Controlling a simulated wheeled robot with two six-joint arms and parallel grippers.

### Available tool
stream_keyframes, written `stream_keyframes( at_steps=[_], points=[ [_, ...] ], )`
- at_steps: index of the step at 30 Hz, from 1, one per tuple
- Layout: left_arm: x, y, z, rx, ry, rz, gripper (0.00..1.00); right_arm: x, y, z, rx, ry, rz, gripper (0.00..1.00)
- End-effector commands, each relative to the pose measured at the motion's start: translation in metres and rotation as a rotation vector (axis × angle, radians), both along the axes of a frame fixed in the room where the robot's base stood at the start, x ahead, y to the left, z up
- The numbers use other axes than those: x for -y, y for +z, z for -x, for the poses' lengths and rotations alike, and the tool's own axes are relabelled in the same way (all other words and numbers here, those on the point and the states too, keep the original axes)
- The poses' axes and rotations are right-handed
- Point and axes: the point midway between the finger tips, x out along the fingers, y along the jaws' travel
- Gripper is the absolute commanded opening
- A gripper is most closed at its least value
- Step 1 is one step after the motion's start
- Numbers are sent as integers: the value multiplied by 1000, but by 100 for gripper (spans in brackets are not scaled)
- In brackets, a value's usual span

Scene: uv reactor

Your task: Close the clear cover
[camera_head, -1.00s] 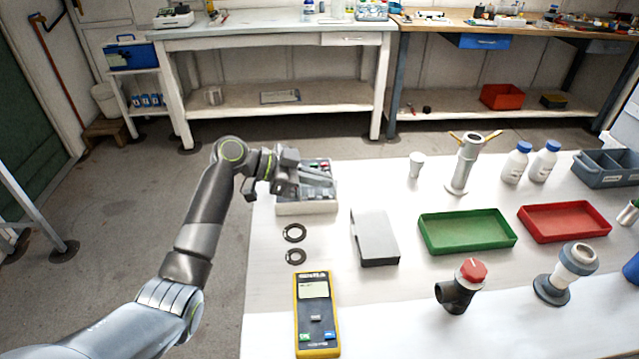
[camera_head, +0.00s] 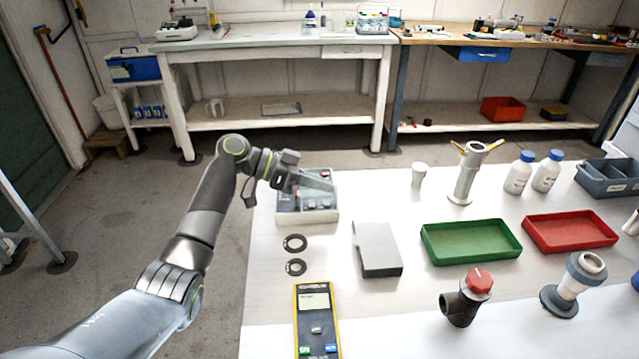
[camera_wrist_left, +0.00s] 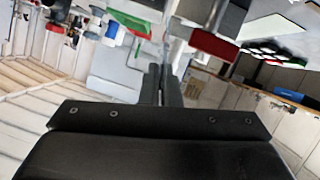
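A light grey control box (camera_head: 308,217) with a dark panel and small red parts stands at the table's far left corner. My right gripper is in no view.
Two dark rings (camera_head: 295,255), a grey block (camera_head: 377,250) and a yellow meter (camera_head: 316,320) lie nearer on the white table. A green tray (camera_head: 470,241), a red tray (camera_head: 569,232) and a metal stand (camera_head: 466,175) are farther right.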

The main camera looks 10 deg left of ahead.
Motion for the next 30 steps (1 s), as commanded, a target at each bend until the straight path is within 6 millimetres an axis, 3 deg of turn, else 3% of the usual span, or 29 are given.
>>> stream_keyframes(
  at_steps=[3, 9, 19, 23, 30],
  points=[
    [0, 1, 0, 4, 1, 0, 0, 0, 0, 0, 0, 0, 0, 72],
    [0, 1, 0, 4, 1, 0, 25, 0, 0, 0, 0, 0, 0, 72],
    [-4, 1, 0, 3, 1, -1, 25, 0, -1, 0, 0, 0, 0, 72],
    [-20, 6, 1, 4, 2, -3, 25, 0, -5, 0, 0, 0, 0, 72],
    [-72, 26, 5, 5, 5, -4, 25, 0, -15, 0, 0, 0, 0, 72]
  ],
)
